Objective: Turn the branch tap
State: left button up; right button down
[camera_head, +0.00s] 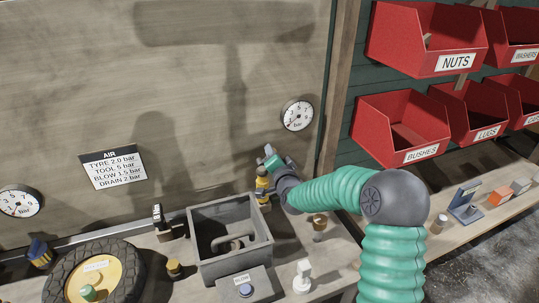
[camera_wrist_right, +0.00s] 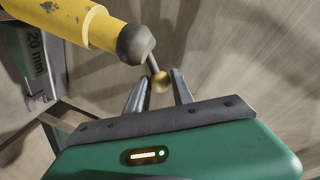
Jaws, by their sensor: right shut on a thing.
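The branch tap shows in the right wrist view as a yellow body (camera_wrist_right: 80,22) with a dark grey rounded end (camera_wrist_right: 134,43). A short grey lever (camera_wrist_right: 152,63) comes out of that end and carries a brass ball knob (camera_wrist_right: 161,83). My right gripper (camera_wrist_right: 159,79) is shut on the knob, one finger on each side. In the head view the yellow tap (camera_head: 262,187) stands against the back board, behind the grey crate, and my right gripper (camera_head: 272,157) is at its top. The lever is too small to make out there. My left gripper is not in view.
A round gauge (camera_head: 297,115) is on the board right of the tap. A grey crate (camera_head: 258,244), a tyre (camera_head: 125,268) and small fittings crowd the bench. A white fitting (camera_head: 302,277) stands in front. Red bins (camera_head: 400,128) hang at the right.

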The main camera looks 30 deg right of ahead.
jog(key=shift+s+d+f+m+y+p, duration=0.1)
jog(key=shift+d+f+m+y+p, duration=0.25)
jog(key=shift+f+m, duration=0.65)
jog(key=shift+s+d+f+m+y+p, duration=0.15)
jog(key=shift+d+f+m+y, duration=0.25)
jog(key=shift+m, duration=1.2)
jog(key=shift+s+d+f+m+y+p, duration=0.1)
jog(key=shift+d+f+m+y+p, duration=0.3)
jog(key=shift+m, duration=0.9)
jog(key=shift+a+f, duration=0.2)
jog(key=shift+f, duration=0.15)
jog(key=c, duration=1.2)
grip_release()
jog(key=shift+o, duration=0.5)
jog(key=shift+d, duration=0.15)
jog(key=shift+r, duration=0.1)
